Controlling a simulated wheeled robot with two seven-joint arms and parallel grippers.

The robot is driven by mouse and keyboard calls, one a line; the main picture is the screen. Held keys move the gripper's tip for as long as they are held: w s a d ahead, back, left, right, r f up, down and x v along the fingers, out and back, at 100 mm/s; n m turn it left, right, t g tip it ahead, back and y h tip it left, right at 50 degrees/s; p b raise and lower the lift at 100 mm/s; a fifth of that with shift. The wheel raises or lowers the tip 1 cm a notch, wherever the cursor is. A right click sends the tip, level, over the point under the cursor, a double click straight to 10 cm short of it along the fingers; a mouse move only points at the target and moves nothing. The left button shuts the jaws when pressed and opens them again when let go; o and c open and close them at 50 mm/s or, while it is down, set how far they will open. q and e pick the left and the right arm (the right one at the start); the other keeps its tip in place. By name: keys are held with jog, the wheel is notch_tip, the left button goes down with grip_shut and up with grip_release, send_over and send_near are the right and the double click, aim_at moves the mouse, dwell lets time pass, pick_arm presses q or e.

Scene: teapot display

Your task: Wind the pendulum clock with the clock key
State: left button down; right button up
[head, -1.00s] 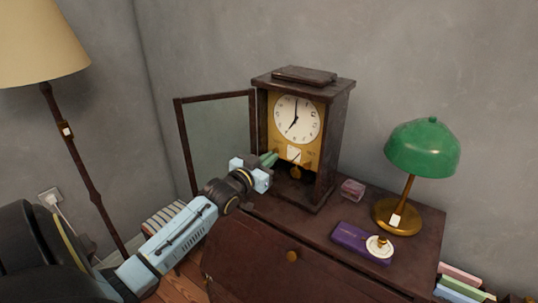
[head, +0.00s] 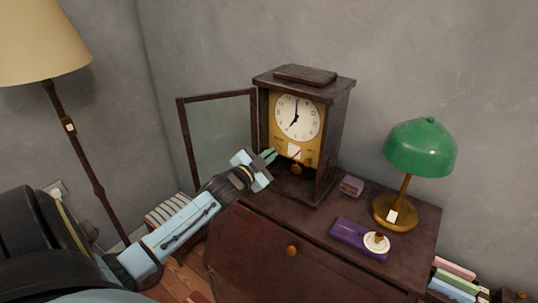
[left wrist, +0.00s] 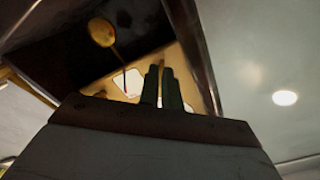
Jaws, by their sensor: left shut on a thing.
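The pendulum clock (head: 331,150) stands upright on the dark wooden desk. Its glass door (head: 222,135) hangs open to the left. The white dial (head: 297,118) sits above a brass plate, and the round pendulum bob (head: 296,169) hangs below; the bob also shows in the left wrist view (left wrist: 102,32). My left gripper (head: 271,154) is at the open front of the clock, its green fingertips near the lower left of the brass plate. In the left wrist view its two fingers (left wrist: 162,88) are close together, pointing toward the plate. My right gripper is out of view.
A green desk lamp (head: 421,149), a small pinkish box (head: 351,186) and a purple case (head: 350,234) with a round white-and-gold item (head: 377,243) stand on the desk (head: 290,215). A floor lamp (head: 72,150) is at left. The open door is close to my left arm.

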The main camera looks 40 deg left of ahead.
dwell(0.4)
pick_arm(q)
jog(key=c, duration=1.6)
grip_release()
jog(key=shift+s, duration=0.1)
jog(key=s+d+b, duration=0.1)
jog(key=s, duration=1.2)
jog(key=shift+d, duration=0.25)
